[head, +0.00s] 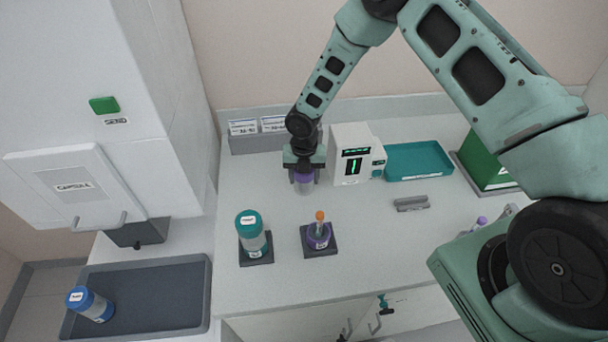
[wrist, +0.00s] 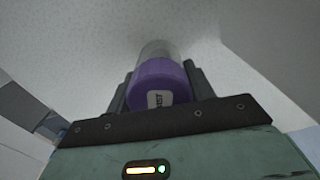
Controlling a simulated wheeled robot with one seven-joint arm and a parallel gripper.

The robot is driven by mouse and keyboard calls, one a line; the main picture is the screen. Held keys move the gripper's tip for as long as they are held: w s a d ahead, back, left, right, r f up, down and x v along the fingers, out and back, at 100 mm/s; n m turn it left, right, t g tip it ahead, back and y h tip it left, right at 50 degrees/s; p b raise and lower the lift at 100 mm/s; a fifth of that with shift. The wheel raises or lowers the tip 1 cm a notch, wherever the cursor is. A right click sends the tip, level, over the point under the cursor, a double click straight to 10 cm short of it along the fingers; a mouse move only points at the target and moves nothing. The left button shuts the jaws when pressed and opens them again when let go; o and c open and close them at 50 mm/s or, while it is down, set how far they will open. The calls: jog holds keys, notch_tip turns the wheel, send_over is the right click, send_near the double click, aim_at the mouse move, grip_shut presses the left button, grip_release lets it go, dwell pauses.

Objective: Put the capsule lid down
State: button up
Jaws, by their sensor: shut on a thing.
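My gripper (head: 304,178) is shut on the capsule lid, a purple cap (head: 303,177) with a clear cylinder (head: 306,187) pointing down, over the back of the counter left of a white device. In the wrist view the purple cap (wrist: 163,86) sits between the two fingers, its clear cylinder (wrist: 158,49) reaching out toward the pale counter. I cannot tell whether the lid touches the counter. The purple capsule base (head: 318,237) stands on a dark square holder in front, open, with an orange-topped tube (head: 319,216) upright in it.
A teal-capped capsule (head: 251,233) stands on a holder left of the purple base. The white device (head: 351,155) and teal tray (head: 419,160) stand at the back. A grey block (head: 411,203) lies mid-counter. A blue-capped capsule (head: 90,303) lies in the dark tray (head: 150,280).

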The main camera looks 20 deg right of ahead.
jog(key=shift+f, duration=0.2)
jog(key=o, duration=1.2)
jog(key=shift+r, duration=0.1)
notch_tip(320, 180, up, 12)
jog(key=b, duration=0.4)
jog(key=shift+b, duration=0.3)
jog(key=s+a+r+m, duration=0.2)
jog(key=s+r+m, duration=0.3)
jog(key=s+m, duration=0.3)
jog(key=s+a+r+m, duration=0.2)
jog(key=s+r+m, duration=0.3)
jog(key=s, duration=0.8)
jog(key=s+a+r+m, duration=0.2)
jog(key=s+r+m, duration=0.3)
jog(key=s+m, duration=0.6)
jog(key=shift+a+r+y, duration=0.2)
jog(key=shift+r+y, duration=0.1)
